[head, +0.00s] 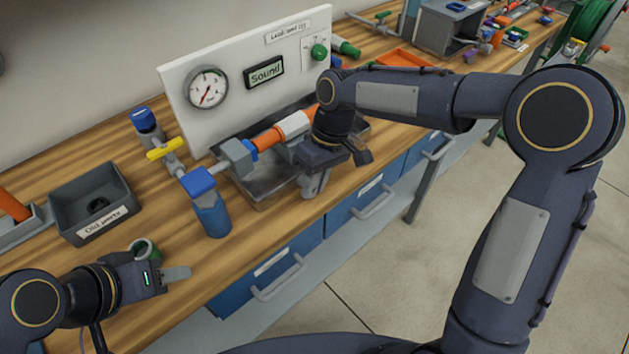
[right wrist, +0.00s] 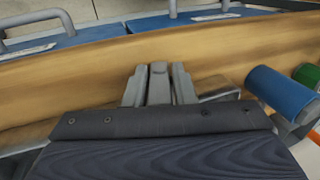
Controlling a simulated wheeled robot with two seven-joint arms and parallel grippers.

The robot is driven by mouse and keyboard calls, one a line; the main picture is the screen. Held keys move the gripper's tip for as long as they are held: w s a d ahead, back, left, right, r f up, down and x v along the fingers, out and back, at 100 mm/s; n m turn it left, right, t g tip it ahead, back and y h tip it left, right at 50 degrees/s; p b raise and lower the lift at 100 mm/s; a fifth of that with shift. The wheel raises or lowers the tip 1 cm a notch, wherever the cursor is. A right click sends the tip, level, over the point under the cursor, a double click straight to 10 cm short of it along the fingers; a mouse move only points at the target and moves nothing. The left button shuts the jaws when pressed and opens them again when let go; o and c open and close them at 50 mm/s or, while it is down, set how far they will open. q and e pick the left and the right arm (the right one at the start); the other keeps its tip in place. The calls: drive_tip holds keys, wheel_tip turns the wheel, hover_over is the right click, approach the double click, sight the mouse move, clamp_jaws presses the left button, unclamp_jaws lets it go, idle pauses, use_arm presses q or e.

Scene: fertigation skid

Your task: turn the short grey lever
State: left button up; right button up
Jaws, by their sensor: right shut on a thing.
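My right gripper (head: 314,186) reaches down at the front of the metal tray, beside the pipe line. In the right wrist view its two grey fingers (right wrist: 158,84) are closed on a narrow grey piece, which looks like the short grey lever (right wrist: 159,72). In the head view the gripper hides most of the lever and whatever it is mounted on. The pipe line has an orange and white pipe (head: 280,131) and a grey block (head: 239,157). My left gripper (head: 178,273) is low over the bench at the left, holding nothing visible; its finger gap is not clear.
A blue-capped bottle (head: 211,206) and a yellow-handled valve (head: 166,149) stand left of the metal tray (head: 262,194). A dark bin (head: 95,203) and a green ring-shaped thing (head: 146,249) are near my left gripper. A white panel with a gauge (head: 207,88) stands behind.

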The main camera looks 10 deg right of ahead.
use_arm(q)
drive_tip(key=shift+r, duration=0.15)
use_arm(e)
drive_tip(key=shift+w+d+g+y+p, duration=0.1)
drive_tip(key=shift+d+g+y+p, duration=0.1)
drive_tip(key=shift+g+y+p, duration=0.4)
drive_tip(key=shift+w+g+y, duration=0.1)
drive_tip(key=shift+g+y, duration=0.2)
drive_tip(key=shift+y, duration=0.4)
use_arm(q)
drive_tip(key=shift+r+p, duration=0.35)
drive_tip(key=shift+r, duration=0.5)
use_arm(e)
drive_tip(key=shift+d+f+g+y, duration=0.15)
drive_tip(key=shift+f+g+y, duration=0.05)
drive_tip(key=shift+g+y, duration=0.95)
drive_tip(key=shift+y, duration=0.35)
drive_tip(key=o, duration=0.9)
drive_tip(key=shift+c, duration=0.2)
